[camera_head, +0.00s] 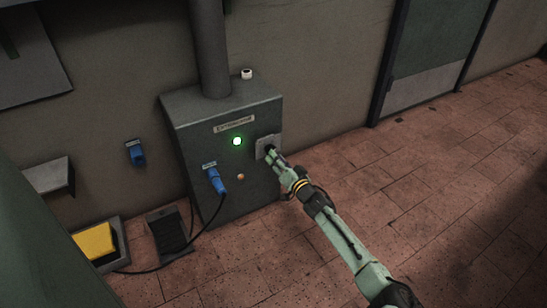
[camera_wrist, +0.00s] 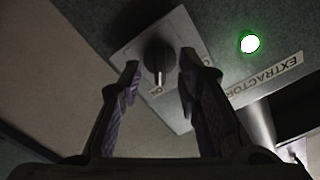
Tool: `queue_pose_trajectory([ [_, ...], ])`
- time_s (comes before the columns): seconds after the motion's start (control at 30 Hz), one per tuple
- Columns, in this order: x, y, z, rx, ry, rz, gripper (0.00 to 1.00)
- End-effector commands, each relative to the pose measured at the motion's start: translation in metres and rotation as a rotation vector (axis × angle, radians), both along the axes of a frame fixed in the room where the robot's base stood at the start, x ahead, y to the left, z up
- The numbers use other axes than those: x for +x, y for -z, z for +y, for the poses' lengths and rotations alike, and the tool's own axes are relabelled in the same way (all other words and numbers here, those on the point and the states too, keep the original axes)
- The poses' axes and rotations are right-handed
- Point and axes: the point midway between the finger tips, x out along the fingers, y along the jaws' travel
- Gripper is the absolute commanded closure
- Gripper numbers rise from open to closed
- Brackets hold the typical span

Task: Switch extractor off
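A black rotary knob (camera_wrist: 158,57) sits on a light square plate (camera_wrist: 135,50) right of the lamp in the head view. My gripper (camera_wrist: 160,72) is open, its fingertips on either side of the knob in the wrist view and apart from it. In the head view my gripper (camera_head: 272,156) is at the plate and hides most of the knob.
A blue plug (camera_head: 216,182) with a black cable and a small orange button (camera_head: 241,177) are on the box front. A blue wall socket (camera_head: 136,152), a yellow pad (camera_head: 94,241) and a black pedal (camera_head: 169,231) are at left. The tiled floor at right is clear.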

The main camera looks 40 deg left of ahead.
Motion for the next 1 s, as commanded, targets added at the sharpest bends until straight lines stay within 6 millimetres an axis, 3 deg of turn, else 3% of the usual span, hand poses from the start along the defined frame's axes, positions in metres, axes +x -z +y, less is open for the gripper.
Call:
queue_pose_trajectory([
  [0.2,0.009,0.001,0.023,-0.001,-0.001,-0.002,0.69],
  [0.6,0.012,-0.001,0.029,0.000,0.001,-0.001,0.69],
  [1.0,0.012,0.000,0.029,0.000,0.001,-0.001,0.95],
])
